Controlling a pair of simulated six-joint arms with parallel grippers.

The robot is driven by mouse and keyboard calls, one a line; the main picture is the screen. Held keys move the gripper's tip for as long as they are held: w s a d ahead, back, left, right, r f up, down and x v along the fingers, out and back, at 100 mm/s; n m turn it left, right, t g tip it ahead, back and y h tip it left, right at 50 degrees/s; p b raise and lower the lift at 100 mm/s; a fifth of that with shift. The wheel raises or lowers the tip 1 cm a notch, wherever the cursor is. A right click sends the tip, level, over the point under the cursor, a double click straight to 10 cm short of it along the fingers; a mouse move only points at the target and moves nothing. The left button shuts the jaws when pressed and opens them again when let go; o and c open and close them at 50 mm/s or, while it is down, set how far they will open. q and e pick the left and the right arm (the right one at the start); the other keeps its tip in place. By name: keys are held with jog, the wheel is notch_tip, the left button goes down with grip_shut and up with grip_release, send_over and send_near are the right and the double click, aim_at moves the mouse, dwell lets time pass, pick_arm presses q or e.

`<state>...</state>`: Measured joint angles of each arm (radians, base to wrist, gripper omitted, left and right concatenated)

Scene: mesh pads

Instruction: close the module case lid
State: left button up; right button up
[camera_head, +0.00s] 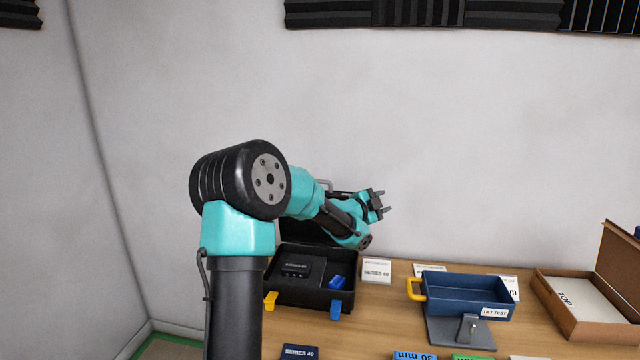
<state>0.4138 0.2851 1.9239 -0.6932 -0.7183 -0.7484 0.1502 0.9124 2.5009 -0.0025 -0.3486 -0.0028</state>
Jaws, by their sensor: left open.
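The black module case (312,293) stands on the table just right of my left arm's upright link. Its lid (292,233) stands raised at the back, mostly hidden behind my left arm. Inside the case are a dark module (296,269) and a small blue piece (337,282). A yellow latch (270,300) and a blue latch (336,309) show on the front. My left gripper (382,201) is open and empty, above and to the right of the case, with its fingers pointing right. My right gripper is not in view.
A blue tilt-test tray (466,295) with a yellow handle sits on a grey stand right of the case. An open cardboard box (584,305) is at the far right. Labels lie along the front.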

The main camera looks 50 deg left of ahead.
pick_arm(q)
jog(key=s+a+m+g+y, duration=0.1)
jog(key=s+a+m+y, duration=0.2)
jog(key=s+a, duration=1.6)
jog(key=a+y, duration=0.2)
jog(key=y, duration=0.1)
jog(key=shift+a+r, duration=0.15)
jog(key=shift+a, duration=0.05)
jog(key=x, duration=1.7)
jog(key=shift+w, duration=0.25)
jog(key=shift+c, duration=0.5)
grip_shut()
